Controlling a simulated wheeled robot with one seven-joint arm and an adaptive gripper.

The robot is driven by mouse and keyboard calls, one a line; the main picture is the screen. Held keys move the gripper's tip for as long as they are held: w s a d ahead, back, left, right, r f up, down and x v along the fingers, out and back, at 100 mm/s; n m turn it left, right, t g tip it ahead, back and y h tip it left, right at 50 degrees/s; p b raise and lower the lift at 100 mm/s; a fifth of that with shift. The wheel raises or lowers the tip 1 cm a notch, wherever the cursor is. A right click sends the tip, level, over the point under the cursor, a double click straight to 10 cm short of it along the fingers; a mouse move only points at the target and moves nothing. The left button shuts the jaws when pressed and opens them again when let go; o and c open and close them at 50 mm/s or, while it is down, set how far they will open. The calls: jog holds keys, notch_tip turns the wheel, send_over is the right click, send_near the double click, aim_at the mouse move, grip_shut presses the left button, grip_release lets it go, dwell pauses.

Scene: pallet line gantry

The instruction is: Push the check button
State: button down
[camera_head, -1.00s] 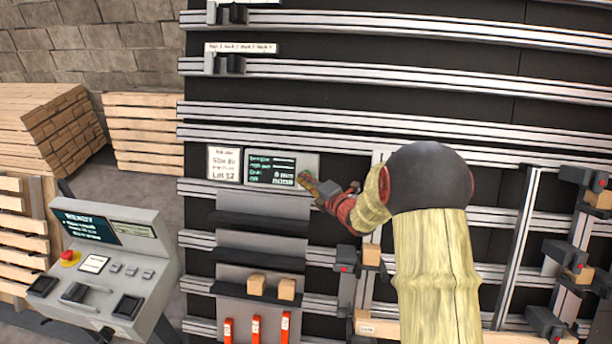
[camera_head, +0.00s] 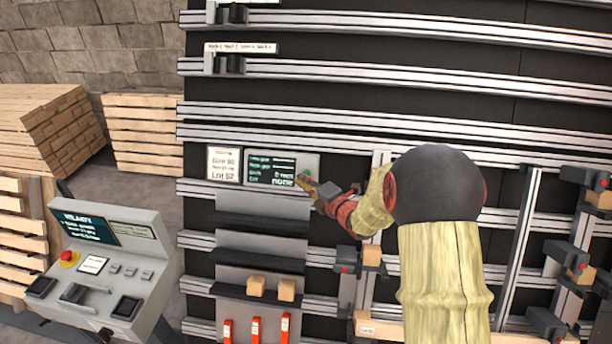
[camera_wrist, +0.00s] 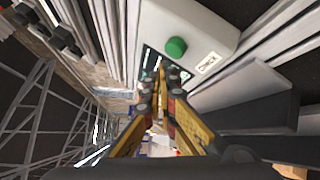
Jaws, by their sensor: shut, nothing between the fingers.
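The check button is a round green button (camera_wrist: 176,46) on a light grey panel in the wrist view, with a small white label (camera_wrist: 208,63) beside it. In the head view a bit of its green (camera_head: 308,174) shows just above my gripper (camera_head: 301,182). My gripper is shut and empty. In the wrist view its fingertips (camera_wrist: 168,76) are close to the button, below it in the picture. I cannot tell whether they touch the panel. The panel's dark screen (camera_head: 269,170) is left of my gripper in the head view.
A grey console (camera_head: 110,262) with a red knob stands at the lower left. Two small wooden blocks (camera_head: 257,285) sit on a shelf below the panel. Metal rails (camera_head: 350,126) cross the dark wall. Wooden pallets (camera_head: 45,132) are stacked at the left.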

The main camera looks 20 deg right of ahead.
jog(key=s+a+r, duration=0.2)
jog(key=s, duration=0.1)
jog(key=shift+s+a+r, duration=0.1)
jog(key=shift+s+a, duration=0.05)
jog(key=shift+s, duration=0.05)
dwell(0.9)
